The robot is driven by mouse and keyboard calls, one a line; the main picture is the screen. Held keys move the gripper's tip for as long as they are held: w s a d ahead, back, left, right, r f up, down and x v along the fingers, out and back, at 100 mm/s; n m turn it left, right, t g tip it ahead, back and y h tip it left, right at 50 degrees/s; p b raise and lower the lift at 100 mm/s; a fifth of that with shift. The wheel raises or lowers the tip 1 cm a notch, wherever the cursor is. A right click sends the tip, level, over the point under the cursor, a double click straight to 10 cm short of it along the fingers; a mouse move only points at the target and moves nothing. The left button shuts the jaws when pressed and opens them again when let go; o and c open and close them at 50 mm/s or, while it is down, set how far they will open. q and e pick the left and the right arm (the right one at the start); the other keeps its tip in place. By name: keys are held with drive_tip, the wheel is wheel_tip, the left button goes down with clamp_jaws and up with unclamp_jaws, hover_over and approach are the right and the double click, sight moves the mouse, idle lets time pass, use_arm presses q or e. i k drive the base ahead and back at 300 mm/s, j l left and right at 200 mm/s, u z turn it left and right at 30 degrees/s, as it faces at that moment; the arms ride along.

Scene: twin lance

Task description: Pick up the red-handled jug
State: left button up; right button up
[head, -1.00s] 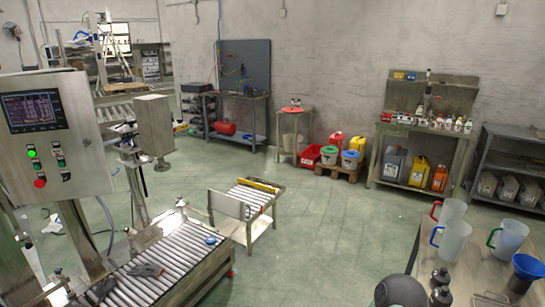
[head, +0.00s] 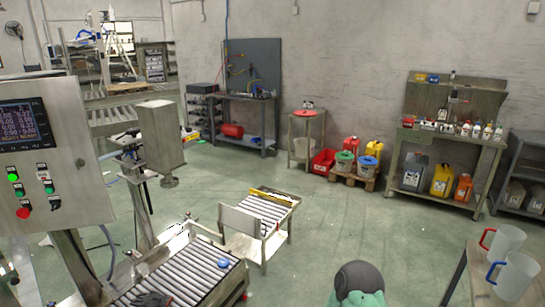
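The red-handled jug (head: 507,242) is a translucent, frosted jug with its red handle on its left side. It stands upright on a table at the right edge of the head view. A similar jug with a blue handle (head: 516,277) stands just in front of it and overlaps its lower part. Neither of my grippers is in view. A rounded dark grey and teal part shows at the bottom edge, well left of the jugs; I cannot tell which part it is.
The jugs' table (head: 460,271) is cut off at the lower right. A roller conveyor (head: 193,272) and a control cabinet (head: 88,190) stand at the left. A small roller cart (head: 243,246) stands mid-floor. The green floor (head: 345,225) between cart and table is clear.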

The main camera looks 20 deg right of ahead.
sight(506, 237)
drive_tip(key=i+z, duration=0.8)
drive_tip(key=z, duration=0.15)
